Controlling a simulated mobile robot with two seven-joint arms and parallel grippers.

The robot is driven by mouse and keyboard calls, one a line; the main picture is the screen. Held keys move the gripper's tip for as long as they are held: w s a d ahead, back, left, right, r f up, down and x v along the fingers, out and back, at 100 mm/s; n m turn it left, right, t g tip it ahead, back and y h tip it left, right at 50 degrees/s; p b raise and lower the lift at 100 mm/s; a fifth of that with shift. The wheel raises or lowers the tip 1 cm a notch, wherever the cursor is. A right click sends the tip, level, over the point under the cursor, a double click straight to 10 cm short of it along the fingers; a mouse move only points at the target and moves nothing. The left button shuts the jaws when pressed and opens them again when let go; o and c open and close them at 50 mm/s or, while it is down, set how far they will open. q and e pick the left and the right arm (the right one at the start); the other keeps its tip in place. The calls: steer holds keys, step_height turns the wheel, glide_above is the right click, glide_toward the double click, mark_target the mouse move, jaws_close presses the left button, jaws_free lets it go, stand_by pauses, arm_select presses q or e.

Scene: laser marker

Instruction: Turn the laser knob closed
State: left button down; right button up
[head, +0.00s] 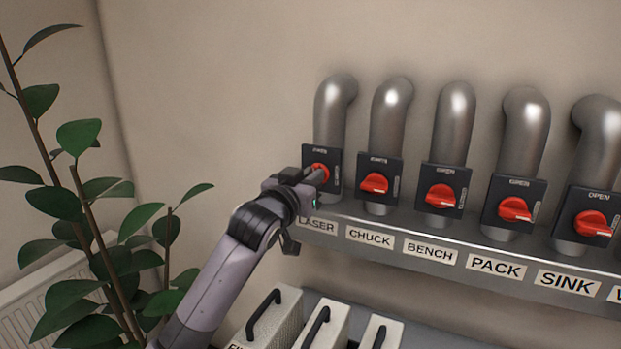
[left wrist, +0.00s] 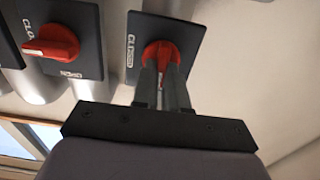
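The red laser knob (head: 320,171) sits on a dark square plate (head: 335,166) on the leftmost pipe, above the LASER label (head: 318,227). In the left wrist view the knob (left wrist: 160,50) shows beyond my fingers, and the word CLOSED is on the left part of its plate (left wrist: 190,35). My left gripper (head: 316,178) reaches the knob from the front left. In the left wrist view its two fingers (left wrist: 161,84) stand close together, one on each side of the knob's handle, with red between them. The handle's pointer is hidden. My right gripper is out of view.
Chuck (head: 374,183), bench (head: 440,196), pack (head: 515,209) and sink (head: 593,223) knobs line up to the right along a metal ledge (head: 400,241). White handled boxes (head: 281,322) stand below. A leafy plant (head: 110,262) and a radiator (head: 30,308) are at the left.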

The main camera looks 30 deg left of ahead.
arm_select(q)
steer(key=shift+m, duration=0.3)
steer(key=shift+d+f+m, duration=0.1)
steer(key=shift+m, duration=2.75)
steer(key=shift+d+f+m, duration=0.1)
steer(key=shift+f+m, duration=0.05)
steer(key=shift+m, duration=2.75)
steer(key=shift+d+f+m, duration=0.1)
steer(key=shift+m, duration=2.75)
steer(key=c, duration=1.2)
jaws_free()
steer(key=shift+o, duration=0.2)
